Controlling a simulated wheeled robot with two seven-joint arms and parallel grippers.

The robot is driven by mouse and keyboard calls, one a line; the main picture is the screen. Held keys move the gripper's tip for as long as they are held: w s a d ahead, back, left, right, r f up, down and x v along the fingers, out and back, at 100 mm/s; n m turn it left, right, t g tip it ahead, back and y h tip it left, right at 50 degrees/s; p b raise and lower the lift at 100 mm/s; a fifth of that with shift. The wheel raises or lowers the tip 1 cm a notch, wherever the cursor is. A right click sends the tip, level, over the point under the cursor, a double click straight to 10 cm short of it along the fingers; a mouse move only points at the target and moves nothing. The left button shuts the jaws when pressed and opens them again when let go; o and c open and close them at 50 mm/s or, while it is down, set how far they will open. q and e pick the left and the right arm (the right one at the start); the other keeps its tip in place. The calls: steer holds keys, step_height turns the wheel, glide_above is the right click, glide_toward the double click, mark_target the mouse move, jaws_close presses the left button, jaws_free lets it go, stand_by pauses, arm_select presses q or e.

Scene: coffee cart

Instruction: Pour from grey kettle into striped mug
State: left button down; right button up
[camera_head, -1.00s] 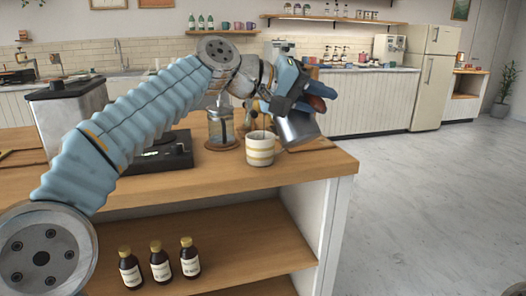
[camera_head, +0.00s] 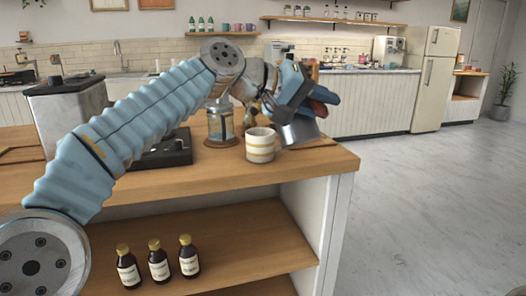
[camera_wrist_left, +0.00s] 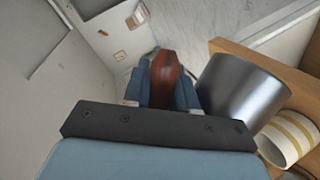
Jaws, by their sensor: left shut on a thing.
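The striped mug (camera_head: 260,146), white with yellowish bands, stands upright near the counter's right front corner. The grey kettle (camera_head: 297,132) is held tilted above the counter, just right of the mug; its spout is not clearly visible. My left gripper (camera_head: 316,98) is shut on the kettle's reddish-brown handle. In the left wrist view the handle (camera_wrist_left: 165,76) sits between the fingers, the kettle body (camera_wrist_left: 242,88) is to the right, and the mug (camera_wrist_left: 290,136) is close beside it. Whether liquid is flowing cannot be seen. My right gripper is not in view.
A glass jar (camera_head: 221,126) stands on a round wooden coaster behind and left of the mug. A dark scale (camera_head: 168,152) and a grinder-like box (camera_head: 66,108) are farther left. Several brown bottles (camera_head: 158,262) stand on the shelf below. The counter's right edge is near the kettle.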

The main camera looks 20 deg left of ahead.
arm_select(q)
steer(key=shift+r, duration=0.1)
stand_by(0.3)
steer(key=shift+f+m+t+b, duration=0.3)
steer(key=shift+f+m+b, duration=0.2)
steer(key=shift+f+b, duration=0.85)
step_height(320, 180, down, 8)
steer(key=m+t+y+b, duration=0.1)
steer(key=m+y+b, duration=0.1)
steer(key=b, duration=0.5)
steer(key=shift+m+b, duration=0.4)
steer(key=shift+m, duration=0.3)
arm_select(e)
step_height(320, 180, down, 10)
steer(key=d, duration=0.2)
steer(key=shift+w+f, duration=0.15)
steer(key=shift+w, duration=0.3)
arm_select(q)
steer(key=shift+s, duration=0.1)
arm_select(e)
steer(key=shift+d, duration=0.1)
arm_select(q)
step_height(320, 180, up, 5)
steer(key=p, duration=0.5)
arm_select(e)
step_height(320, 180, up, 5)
